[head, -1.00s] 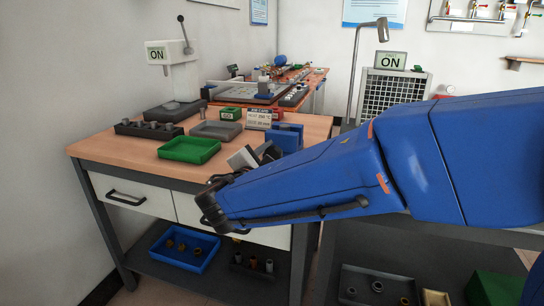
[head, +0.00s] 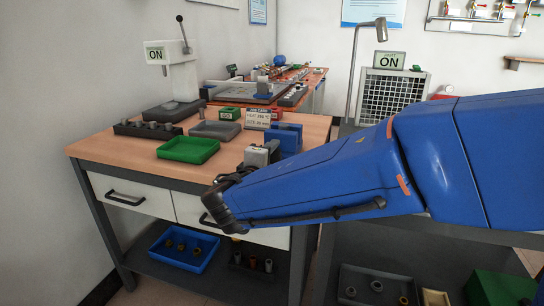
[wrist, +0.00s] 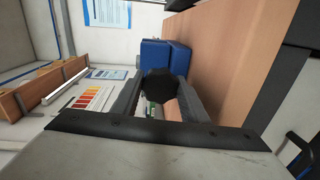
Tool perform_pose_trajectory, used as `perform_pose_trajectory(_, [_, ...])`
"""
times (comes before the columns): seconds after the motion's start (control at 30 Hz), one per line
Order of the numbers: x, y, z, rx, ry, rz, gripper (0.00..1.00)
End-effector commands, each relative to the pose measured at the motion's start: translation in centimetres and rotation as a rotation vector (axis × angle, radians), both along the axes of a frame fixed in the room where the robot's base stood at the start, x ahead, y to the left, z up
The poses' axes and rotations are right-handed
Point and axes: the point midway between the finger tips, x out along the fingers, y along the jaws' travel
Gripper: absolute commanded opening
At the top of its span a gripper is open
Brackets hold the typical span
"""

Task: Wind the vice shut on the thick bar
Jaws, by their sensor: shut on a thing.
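The blue vice (head: 287,136) stands at the right end of the wooden bench, and its blue body (wrist: 165,54) also shows in the wrist view. A dark, many-sided knob (wrist: 159,87) sits in front of the vice body. My gripper (wrist: 158,92) has one finger on each side of this knob and is shut on it. In the head view my gripper (head: 262,154) is beside the vice, partly covered by my arm. I cannot make out the thick bar or the gap between the vice jaws in either view.
A green tray (head: 188,150), a grey tray (head: 215,130) and a dark block with several parts (head: 148,130) lie left of the vice. A press (head: 178,75) stands at the back left.

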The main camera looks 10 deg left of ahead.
Motion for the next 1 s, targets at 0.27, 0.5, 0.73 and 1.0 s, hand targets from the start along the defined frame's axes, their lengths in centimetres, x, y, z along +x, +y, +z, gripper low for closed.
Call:
perform_pose_trajectory(0.27, [-0.09, -0.07, -0.62, 0.037, 0.006, -0.001, 0.18])
perform_pose_trajectory(0.5, [-0.09, -0.05, -0.65, 0.039, 0.006, -0.001, 0.18])
perform_pose_trajectory(0.73, [-0.08, -0.02, -0.58, 0.039, 0.005, 0.0, 0.57])
perform_pose_trajectory(1.0, [-0.05, 0.02, -0.31, 0.04, 0.001, 0.001, 0.57])
